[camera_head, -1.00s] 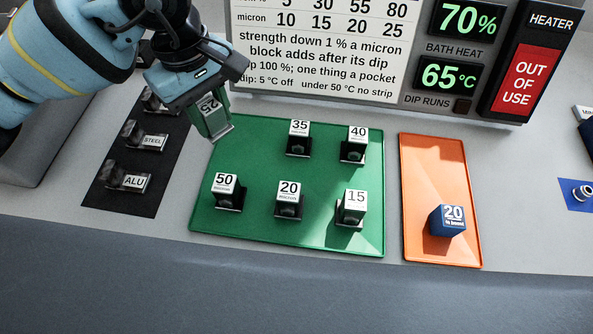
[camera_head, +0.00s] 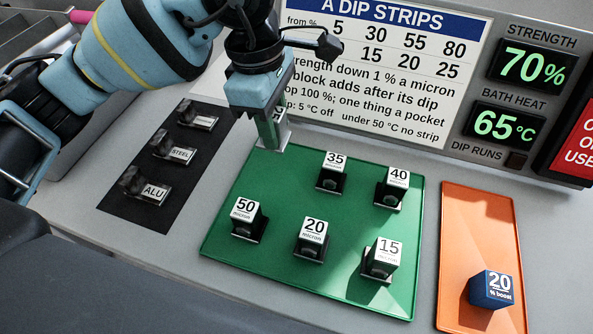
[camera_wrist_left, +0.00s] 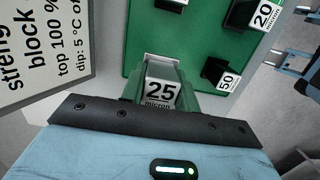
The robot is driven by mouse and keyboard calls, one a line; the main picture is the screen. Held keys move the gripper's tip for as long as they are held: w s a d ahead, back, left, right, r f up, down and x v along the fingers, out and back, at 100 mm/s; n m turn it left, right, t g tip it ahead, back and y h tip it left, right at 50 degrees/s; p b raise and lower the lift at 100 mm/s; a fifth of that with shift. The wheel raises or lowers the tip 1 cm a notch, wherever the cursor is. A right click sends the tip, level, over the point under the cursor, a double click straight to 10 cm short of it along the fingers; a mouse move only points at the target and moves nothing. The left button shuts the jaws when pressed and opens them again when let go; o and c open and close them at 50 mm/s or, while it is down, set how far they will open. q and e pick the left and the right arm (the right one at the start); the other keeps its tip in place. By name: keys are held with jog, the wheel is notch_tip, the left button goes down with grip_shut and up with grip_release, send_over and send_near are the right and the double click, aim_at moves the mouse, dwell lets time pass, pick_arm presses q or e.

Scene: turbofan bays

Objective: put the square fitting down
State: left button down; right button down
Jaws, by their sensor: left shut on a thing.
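My left gripper (camera_head: 270,118) is shut on a small pale square block, the square fitting (camera_head: 281,136), labelled 25 micron in the left wrist view (camera_wrist_left: 161,92). It holds the block at the back left corner of the green tray (camera_head: 230,225). Whether the block touches the tray or hangs above it, I cannot tell. The gripper's fingers hide the block's sides. My right gripper cannot be made out in these views.
Blocks marked 35 (camera_head: 333,172), 40 (camera_head: 394,188), 50 (camera_head: 249,220), 20 (camera_head: 312,239) and 15 (camera_head: 382,260) stand on the tray. A black strip (camera_head: 150,210) lies left. An orange tray (camera_head: 470,230) with a blue block (camera_head: 492,289) is right. A sign (camera_head: 400,90) stands behind.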

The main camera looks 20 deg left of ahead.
pick_arm(q)
jog(key=shift+f, duration=3.55)
pick_arm(e)
jog(key=shift+s, duration=0.3)
pick_arm(q)
jog(key=shift+f, duration=0.1)
pick_arm(e)
jog(key=shift+w+f, duration=0.1)
jog(key=shift+f, duration=0.05)
pick_arm(q)
jog(key=shift+f, duration=0.1)
jog(key=c, duration=1)
grip_release()
jog(key=shift+c, duration=0.2)
pick_arm(e)
jog(key=shift+w, duration=0.15)
pick_arm(q)
jog(key=shift+r, duration=0.2)
